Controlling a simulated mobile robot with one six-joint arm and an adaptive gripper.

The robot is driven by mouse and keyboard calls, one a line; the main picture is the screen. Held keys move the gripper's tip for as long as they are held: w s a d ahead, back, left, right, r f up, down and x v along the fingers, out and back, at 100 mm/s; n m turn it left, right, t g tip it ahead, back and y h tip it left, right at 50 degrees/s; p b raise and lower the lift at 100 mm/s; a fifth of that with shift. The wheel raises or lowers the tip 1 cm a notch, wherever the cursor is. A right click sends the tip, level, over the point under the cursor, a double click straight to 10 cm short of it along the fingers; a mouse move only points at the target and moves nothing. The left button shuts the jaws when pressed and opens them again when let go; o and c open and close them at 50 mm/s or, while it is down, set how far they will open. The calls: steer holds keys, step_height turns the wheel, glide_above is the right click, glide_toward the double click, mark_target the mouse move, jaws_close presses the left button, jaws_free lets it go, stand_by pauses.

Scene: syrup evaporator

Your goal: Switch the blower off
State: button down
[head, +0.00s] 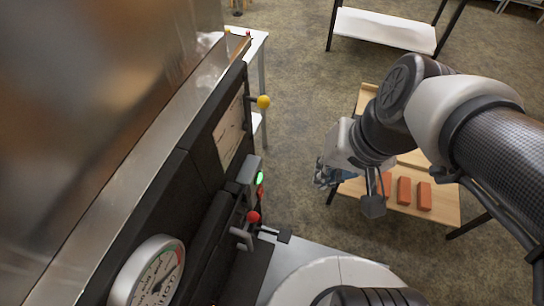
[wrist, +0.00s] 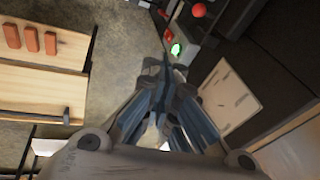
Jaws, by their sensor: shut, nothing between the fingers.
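A grey switch box (head: 249,172) is mounted on the dark side of the evaporator. It carries a lit green button (head: 260,178) and a red button (head: 261,191) beside it. In the wrist view the box (wrist: 188,48) shows beyond my fingers, with the green button (wrist: 177,49) and the red button (wrist: 168,34) facing into the open. My gripper (head: 322,178) is shut and empty, to the right of the box in the head view and apart from it. In the wrist view its fingertips (wrist: 162,66) point toward the box, just short of the green button in the picture.
A red-knobbed lever (head: 253,217) and a round gauge (head: 152,274) sit nearer on the evaporator's side. A yellow knob (head: 264,102) sticks out farther along. A wooden table (head: 440,209) with orange bricks stands below my arm. Open floor lies between the table and the evaporator.

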mark_target(260, 193)
steer(key=w+a+f+m+g+y+p, duration=0.1)
steer(key=w+a+f+m+y+p, duration=0.15)
steer(key=w+f+m, duration=0.35)
steer(key=w+a+f+m+y+p, duration=0.1)
steer(key=w+f+m+y, duration=0.25)
steer(key=w+f, duration=0.4)
steer(key=s+d+f+m+t+h+p, duration=0.1)
steer(key=d+f+m, duration=0.3)
steer(key=f+m, duration=0.6)
step_height(260, 193, down, 12)
steer(key=shift+r+p, duration=0.15)
steer(key=shift+p, duration=0.75)
steer(key=a+r+b+x, duration=0.1)
steer(key=b+x, duration=0.3)
steer(key=x, duration=0.8)
steer(key=shift+w+a, duration=0.4)
steer(key=shift+a, duration=0.25)
